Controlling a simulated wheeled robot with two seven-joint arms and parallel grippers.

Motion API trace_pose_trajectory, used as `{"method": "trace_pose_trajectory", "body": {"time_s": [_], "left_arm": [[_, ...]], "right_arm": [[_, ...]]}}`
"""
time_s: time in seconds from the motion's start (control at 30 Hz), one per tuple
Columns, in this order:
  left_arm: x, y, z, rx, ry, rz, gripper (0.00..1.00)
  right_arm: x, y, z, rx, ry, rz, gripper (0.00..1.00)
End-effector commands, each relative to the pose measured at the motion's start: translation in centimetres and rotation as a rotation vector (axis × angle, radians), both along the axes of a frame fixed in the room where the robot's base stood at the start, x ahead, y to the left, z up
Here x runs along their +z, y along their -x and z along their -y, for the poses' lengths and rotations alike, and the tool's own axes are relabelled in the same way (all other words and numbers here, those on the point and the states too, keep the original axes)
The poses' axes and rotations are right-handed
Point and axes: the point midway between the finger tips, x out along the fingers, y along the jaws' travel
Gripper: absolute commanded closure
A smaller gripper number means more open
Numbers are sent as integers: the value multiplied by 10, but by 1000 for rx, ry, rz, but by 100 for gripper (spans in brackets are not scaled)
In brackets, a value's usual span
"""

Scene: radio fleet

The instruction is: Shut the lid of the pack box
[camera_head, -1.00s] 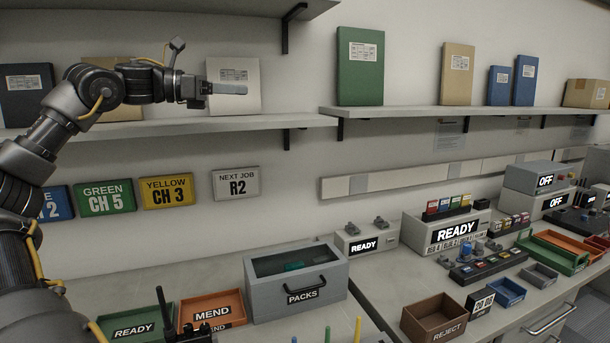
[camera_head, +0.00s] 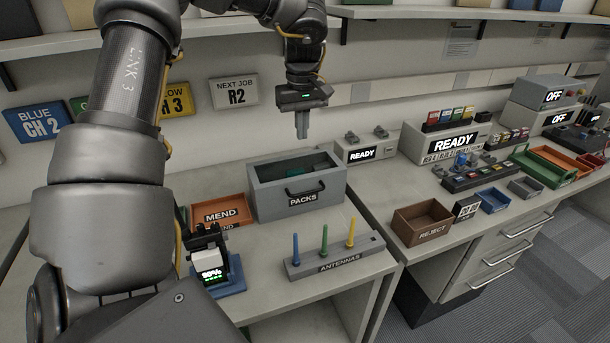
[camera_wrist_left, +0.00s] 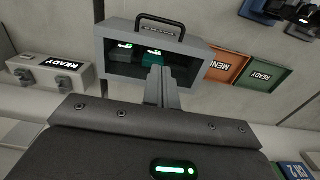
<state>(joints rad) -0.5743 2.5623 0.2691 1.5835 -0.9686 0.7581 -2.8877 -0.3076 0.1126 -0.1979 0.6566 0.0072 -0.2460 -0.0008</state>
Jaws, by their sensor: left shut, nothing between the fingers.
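The grey pack box (camera_head: 264,200) stands at the back of the left bench, with a black handle (camera_head: 305,190) and a PACKS label on its front. Its top is open, and green packs (camera_head: 300,170) show in the dark inside. I cannot make out its lid clearly. My left gripper (camera_head: 302,135) points down above the back right part of the box, shut and empty. My right gripper is not in view.
The orange MEND tray (camera_head: 217,210) sits left of the box, and a grey READY unit (camera_head: 361,151) stands to its right. The antenna rack (camera_head: 335,257) with three upright antennas is in front. A wall shelf (camera_head: 430,13) runs above.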

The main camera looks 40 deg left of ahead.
Motion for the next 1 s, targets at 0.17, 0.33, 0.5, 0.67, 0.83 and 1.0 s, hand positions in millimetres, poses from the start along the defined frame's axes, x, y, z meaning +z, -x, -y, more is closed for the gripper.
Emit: {"method": "trace_pose_trajectory", "body": {"time_s": [0.17,0.33,0.5,0.67,0.83,1.0], "left_arm": [[-14,0,0,1,1,0,100],[-44,1,-1,3,5,-2,100],[-79,1,-1,5,5,-1,100],[-106,2,3,2,5,-1,100],[-122,7,14,2,3,2,100],[-130,9,19,4,3,3,100]], "right_arm": [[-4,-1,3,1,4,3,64],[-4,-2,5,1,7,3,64],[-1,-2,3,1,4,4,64],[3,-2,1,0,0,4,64],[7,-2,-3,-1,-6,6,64],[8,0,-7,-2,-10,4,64]]}}
